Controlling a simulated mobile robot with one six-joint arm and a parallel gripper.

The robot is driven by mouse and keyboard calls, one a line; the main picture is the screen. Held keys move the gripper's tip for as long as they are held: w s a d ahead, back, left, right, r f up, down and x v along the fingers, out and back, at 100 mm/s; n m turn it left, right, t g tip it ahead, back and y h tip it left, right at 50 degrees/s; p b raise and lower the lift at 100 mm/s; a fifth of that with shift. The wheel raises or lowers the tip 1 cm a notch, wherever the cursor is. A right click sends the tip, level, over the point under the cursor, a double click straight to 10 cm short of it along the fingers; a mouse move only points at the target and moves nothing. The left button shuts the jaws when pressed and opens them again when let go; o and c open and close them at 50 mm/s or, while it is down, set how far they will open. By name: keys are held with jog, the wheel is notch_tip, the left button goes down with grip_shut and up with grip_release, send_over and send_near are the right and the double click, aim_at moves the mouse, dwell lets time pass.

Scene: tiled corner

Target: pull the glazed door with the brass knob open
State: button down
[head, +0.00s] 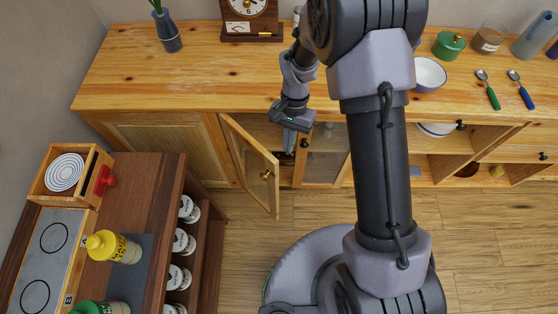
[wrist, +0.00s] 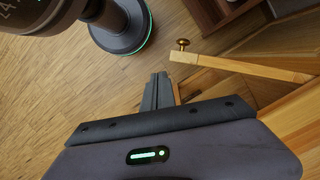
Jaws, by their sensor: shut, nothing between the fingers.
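The glazed door (head: 250,165) with the brass knob (head: 265,175) stands swung well out from the cabinet, hinged at its left edge. In the wrist view its wooden edge (wrist: 240,65) shows nearly edge-on, with the brass knob (wrist: 182,44) near its free end. My gripper (head: 290,142) is right of the door, at the cabinet opening. In the wrist view its fingers (wrist: 158,92) are together and empty, apart from the knob and on the opposite side of the door from it. The inside of the opening is partly hidden by my gripper.
A second glazed door (head: 325,155) with a dark knob is shut to the right. The wooden counter (head: 200,85) overhangs the cabinet. A dark brown shelf unit (head: 150,175) with jars stands at left, close to the open door. Wooden floor (head: 245,225) is clear in front.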

jog(key=w+d+f+m+y+p, duration=0.1)
jog(key=w+d+f+m, duration=0.1)
jog(key=w+f+m, duration=0.25)
jog(key=s+a+f+b, duration=0.4)
jog(key=f, duration=0.5)
jog(key=shift+f+t, duration=0.25)
jog(key=shift+t, duration=0.15)
jog(key=shift+a, duration=0.1)
